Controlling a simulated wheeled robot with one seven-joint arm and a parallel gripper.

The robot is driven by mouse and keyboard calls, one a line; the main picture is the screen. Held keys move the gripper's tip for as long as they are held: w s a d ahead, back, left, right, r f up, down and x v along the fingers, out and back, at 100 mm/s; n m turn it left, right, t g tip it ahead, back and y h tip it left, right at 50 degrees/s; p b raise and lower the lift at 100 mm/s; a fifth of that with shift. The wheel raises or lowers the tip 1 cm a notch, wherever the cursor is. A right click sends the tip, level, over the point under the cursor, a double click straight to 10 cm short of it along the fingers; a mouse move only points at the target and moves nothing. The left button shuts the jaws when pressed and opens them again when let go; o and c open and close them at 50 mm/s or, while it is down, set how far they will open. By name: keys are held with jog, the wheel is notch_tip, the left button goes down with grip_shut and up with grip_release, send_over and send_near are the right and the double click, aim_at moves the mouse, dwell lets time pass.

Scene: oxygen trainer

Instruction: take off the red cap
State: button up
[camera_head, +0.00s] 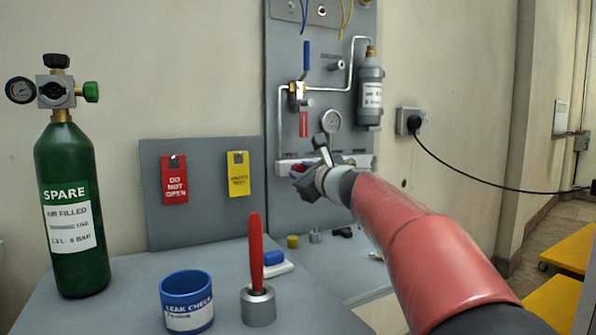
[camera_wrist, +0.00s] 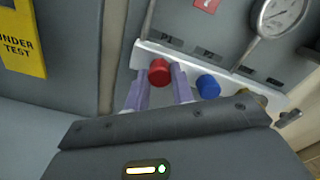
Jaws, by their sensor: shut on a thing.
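The red cap (camera_wrist: 159,72) shows in the wrist view on a white strip (camera_wrist: 150,52) of the panel, near the label P1. My gripper (camera_wrist: 160,88) has its two pale purple fingers on either side of the red cap and is shut on it. The cap appears to sit at the strip still.
A blue cap (camera_wrist: 208,86) sits right of the red one. A gauge (camera_head: 331,121) is above the strip. A green cylinder (camera_head: 72,210), a blue cup (camera_head: 187,302) and a holder with a red-handled tool (camera_head: 257,260) stand on the table.

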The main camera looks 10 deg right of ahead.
jog(key=shift+f+n+b, duration=0.2)
jog(key=shift+n+b, duration=0.7)
grip_shut()
jog(key=shift+r+n, duration=0.2)
jog(key=shift+n, duration=0.6)
jog(key=shift+n+b, duration=1.25)
jog(key=shift+n, duration=0.45)
jog(key=n+b, duration=0.2)
jog(key=n, duration=0.1)
jog(key=shift+n, duration=0.3)
